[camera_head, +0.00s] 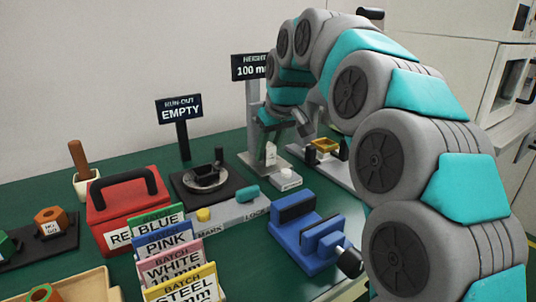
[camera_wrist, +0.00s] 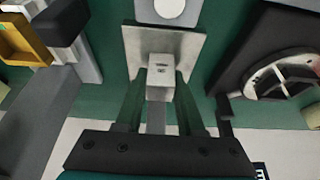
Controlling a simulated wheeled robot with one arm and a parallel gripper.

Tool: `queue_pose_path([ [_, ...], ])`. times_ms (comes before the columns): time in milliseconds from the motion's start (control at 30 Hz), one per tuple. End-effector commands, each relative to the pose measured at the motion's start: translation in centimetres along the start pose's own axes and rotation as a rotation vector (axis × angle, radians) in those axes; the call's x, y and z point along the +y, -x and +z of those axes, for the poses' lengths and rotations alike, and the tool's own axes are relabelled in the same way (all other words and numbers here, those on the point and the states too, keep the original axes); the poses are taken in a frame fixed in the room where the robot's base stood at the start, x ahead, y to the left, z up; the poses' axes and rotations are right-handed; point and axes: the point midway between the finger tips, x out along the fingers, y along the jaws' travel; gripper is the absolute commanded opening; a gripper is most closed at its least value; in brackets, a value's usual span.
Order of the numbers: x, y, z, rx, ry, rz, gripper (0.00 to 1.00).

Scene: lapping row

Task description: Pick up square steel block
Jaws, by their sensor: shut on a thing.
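The square steel block (camera_wrist: 161,70) is a small pale grey block with tiny dark marks on its face. In the wrist view it sits between the two fingers of my gripper (camera_wrist: 160,82), which is shut on it. Below it in that view is a grey square plate (camera_wrist: 192,48); I cannot tell whether the block touches it. In the head view the block (camera_head: 270,154) shows small below my gripper (camera_head: 270,138), in front of the grey height stand (camera_head: 253,125).
A white round-topped button box (camera_head: 286,180) stands just in front. A blue vise (camera_head: 303,232) is nearer, and a black plate with a metal dish (camera_head: 205,178) lies left. A gold-topped fixture (camera_head: 326,147) is right. A red box (camera_head: 125,210) and batch cards are further left.

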Motion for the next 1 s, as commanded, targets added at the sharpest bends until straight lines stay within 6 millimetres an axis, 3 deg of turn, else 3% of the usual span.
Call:
queue_pose_path([
  [33,0.00,0.00,0.00,0.000,0.000,0.000,0.23],
  [233,0.00,0.00,0.01,0.000,0.000,0.000,0.01],
  [1000,-0.04,0.44,-0.03,0.000,0.000,0.000,0.00],
])
